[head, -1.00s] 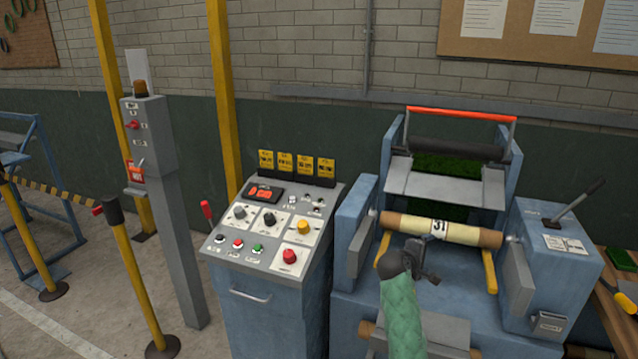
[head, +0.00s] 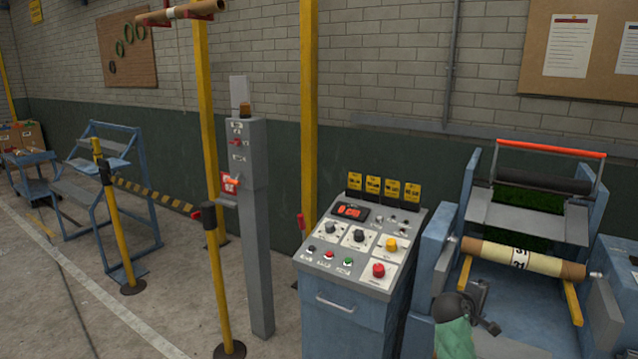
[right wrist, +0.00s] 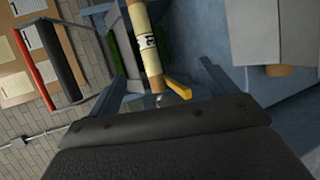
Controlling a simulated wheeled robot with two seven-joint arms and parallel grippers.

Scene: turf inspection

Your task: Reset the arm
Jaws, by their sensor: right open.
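My right gripper (head: 474,304) shows at the bottom right of the head view, dark, at the end of a green-sleeved arm. It is open and empty, in front of the blue machine and below its roller. The cardboard-coloured roller (head: 524,258) with a white numbered label lies across the machine on yellow arms. The roller also shows in the right wrist view (right wrist: 146,45), beyond the dark gripper body, which fills the lower part of that view. My left gripper is not in view.
A control console (head: 357,262) with knobs and a red button stands left of the machine. A grey post (head: 252,220) and yellow barrier posts (head: 217,285) stand farther left. A blue stepped rack (head: 105,195) is at the far left. Concrete floor is clear at the lower left.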

